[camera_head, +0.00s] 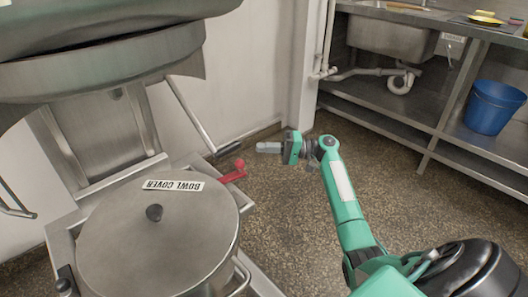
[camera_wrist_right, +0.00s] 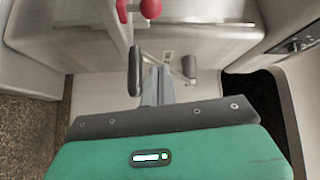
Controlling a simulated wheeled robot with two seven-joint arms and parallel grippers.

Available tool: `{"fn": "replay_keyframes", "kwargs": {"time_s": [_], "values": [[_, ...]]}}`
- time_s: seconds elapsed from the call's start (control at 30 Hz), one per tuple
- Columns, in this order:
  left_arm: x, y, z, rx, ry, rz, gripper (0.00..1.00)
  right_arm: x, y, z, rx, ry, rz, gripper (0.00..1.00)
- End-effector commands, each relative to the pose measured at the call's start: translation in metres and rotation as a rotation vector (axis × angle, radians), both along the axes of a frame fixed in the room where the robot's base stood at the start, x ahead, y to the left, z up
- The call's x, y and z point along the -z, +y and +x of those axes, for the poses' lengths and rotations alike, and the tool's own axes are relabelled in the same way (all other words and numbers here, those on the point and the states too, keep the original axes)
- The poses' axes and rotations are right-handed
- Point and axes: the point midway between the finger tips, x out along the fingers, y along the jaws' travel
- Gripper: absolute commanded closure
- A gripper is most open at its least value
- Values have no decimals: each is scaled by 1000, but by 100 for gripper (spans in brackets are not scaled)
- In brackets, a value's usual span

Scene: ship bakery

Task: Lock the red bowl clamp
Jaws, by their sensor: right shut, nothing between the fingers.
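The red bowl clamp (camera_head: 234,174) is a small red lever with a round knob, at the right rim of the steel bowl under the mixer. In the right wrist view the red clamp (camera_wrist_right: 150,9) shows at the top edge, partly cut off. My right gripper (camera_head: 258,147) is shut and empty. It points left, a little to the right of and above the clamp in the head view, apart from it. Its fingers (camera_wrist_right: 157,84) point toward the machine in the wrist view. My left gripper is not in view.
The bowl has a steel lid (camera_head: 160,245) with a black knob and a "BOWL COVER" label (camera_head: 174,185). A lever with a black grip (camera_head: 228,148) slants down close to the clamp. A steel sink bench (camera_head: 400,40) with a blue bucket (camera_head: 493,107) stands at right. Floor between is clear.

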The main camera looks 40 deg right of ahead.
Motion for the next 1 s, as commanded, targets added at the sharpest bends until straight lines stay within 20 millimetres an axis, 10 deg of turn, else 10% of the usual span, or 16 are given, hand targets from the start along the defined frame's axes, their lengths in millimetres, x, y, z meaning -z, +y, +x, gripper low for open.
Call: {"fn": "replay_keyframes", "kwargs": {"time_s": [0.33, 1.0], "values": [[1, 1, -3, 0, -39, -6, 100, -2, 66, 41, -2, -2, 2, 100], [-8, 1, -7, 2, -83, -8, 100, 4, 73, 1, 0, 2, 0, 100]]}}
